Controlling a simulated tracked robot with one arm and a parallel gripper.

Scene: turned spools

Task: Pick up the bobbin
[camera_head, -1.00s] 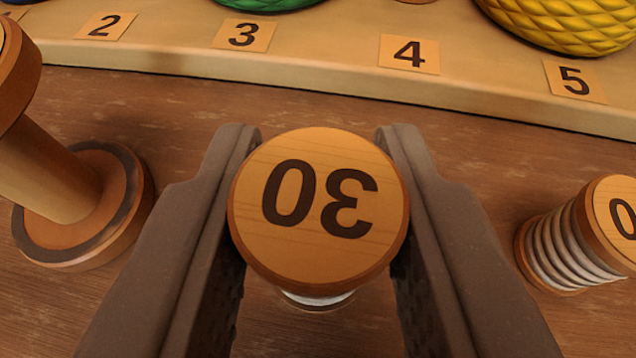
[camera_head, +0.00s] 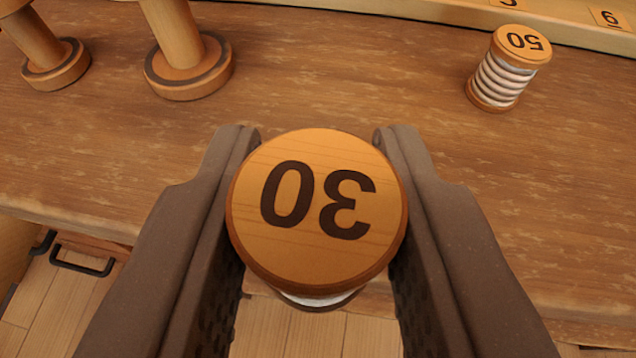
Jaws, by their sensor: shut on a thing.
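A bobbin (camera_head: 317,207) with a round wooden top marked 30 is in the middle of the view, seen from above. The number appears upside down. A little white winding shows below its top; the rest of it is hidden. My gripper (camera_head: 317,190) is shut on this bobbin, with one dark finger on its left and one on its right. The bobbin is held up in front of the bench's front edge, with floor visible beneath it.
A second bobbin (camera_head: 507,68) marked 50, with white winding, stands upright on the wooden bench (camera_head: 340,75) at right. Two wooden posts with round bases (camera_head: 190,68) stand at upper left. A pale numbered ledge (camera_head: 440,12) runs along the back. Dark handles (camera_head: 82,262) show at lower left.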

